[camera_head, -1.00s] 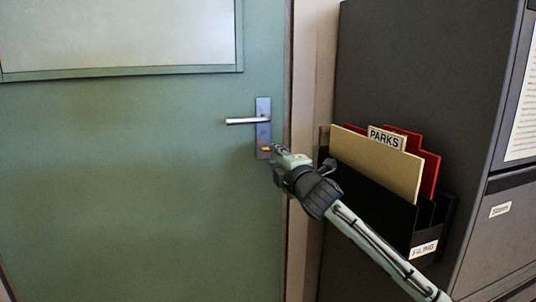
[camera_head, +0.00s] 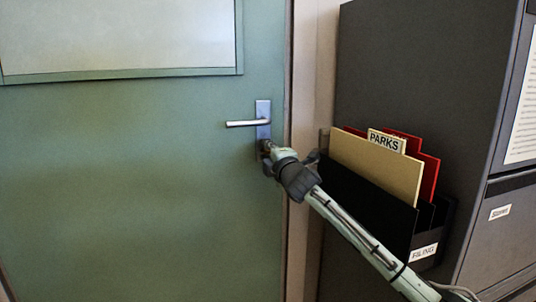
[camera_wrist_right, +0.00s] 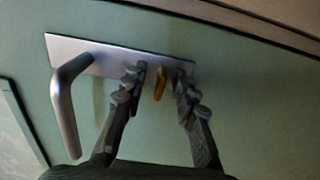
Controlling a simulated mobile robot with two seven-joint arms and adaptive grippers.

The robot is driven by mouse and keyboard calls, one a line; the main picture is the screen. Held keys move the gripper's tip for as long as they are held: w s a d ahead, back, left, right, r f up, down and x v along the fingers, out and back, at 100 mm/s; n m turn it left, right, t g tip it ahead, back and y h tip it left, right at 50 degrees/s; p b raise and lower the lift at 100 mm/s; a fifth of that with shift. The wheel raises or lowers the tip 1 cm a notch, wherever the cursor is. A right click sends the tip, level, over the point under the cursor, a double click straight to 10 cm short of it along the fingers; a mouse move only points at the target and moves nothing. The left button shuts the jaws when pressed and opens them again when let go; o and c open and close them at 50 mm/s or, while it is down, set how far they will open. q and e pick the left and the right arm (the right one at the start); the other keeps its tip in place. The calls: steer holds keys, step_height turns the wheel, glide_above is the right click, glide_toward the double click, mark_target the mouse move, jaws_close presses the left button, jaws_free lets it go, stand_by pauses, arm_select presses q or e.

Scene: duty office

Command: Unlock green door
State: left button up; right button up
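The green door (camera_head: 140,180) fills the left of the head view and is closed. Its metal lock plate (camera_head: 263,108) carries a lever handle (camera_head: 245,123), which is level. In the right wrist view the plate (camera_wrist_right: 105,58) shows a brass-coloured key (camera_wrist_right: 160,84) standing out from it, beside the handle (camera_wrist_right: 66,105). My right gripper (camera_head: 266,153) is at the lower end of the plate. Its two fingers stand apart on either side of the key, with gaps between. The gripper hides the key in the head view. My left gripper is not in view.
A dark grey cabinet (camera_head: 425,70) stands right of the door frame (camera_head: 305,90). A black filing holder (camera_head: 365,205) with tan and red folders (camera_head: 375,165) is on its side, close to my right forearm. The area in front of the door's left part is clear.

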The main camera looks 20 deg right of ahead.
jaws_close()
